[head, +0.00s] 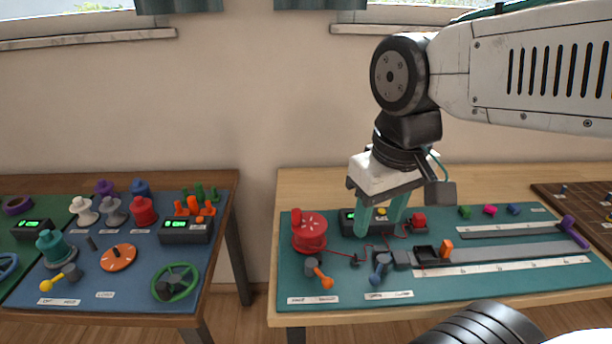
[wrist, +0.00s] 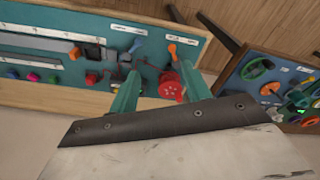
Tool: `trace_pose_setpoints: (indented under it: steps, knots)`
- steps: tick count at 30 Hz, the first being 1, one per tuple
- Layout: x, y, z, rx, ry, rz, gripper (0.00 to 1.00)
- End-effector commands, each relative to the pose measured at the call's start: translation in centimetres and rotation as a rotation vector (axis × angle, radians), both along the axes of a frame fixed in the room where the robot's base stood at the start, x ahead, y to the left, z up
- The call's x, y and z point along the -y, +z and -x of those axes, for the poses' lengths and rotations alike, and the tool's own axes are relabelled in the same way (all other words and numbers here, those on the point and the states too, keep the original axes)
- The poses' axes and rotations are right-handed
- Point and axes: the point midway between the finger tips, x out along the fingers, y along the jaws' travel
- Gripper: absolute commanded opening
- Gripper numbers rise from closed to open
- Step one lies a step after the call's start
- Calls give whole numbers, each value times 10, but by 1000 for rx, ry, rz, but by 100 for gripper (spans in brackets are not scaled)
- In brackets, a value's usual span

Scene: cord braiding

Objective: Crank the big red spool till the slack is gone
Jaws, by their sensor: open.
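The big red spool (head: 310,235) stands at the left of the green board, with a small upright red knob (head: 296,215) on its top. A thin red cord (head: 342,252) runs from it to the right past a small dark post. My gripper (head: 380,230) is open and empty, its green fingers pointing down to the right of the spool, near a dark box with a green display (head: 350,218). I cannot tell how slack the cord is.
An orange-tipped lever (head: 321,277) and a blue-grey lever (head: 380,268) stand at the board's front. A dark tray and an orange block (head: 447,248) lie to the right, by long pale rails. Another table (head: 220,190) with spools is at the left, across a gap.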

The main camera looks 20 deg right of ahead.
Motion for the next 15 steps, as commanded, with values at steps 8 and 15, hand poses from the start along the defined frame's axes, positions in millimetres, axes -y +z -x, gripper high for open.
trace_pose_setpoints:
  steps: [8,15]
  knots:
    - [-6,-12,-94,-47,165,11,48]
    - [-17,-50,-178,-80,321,18,48]
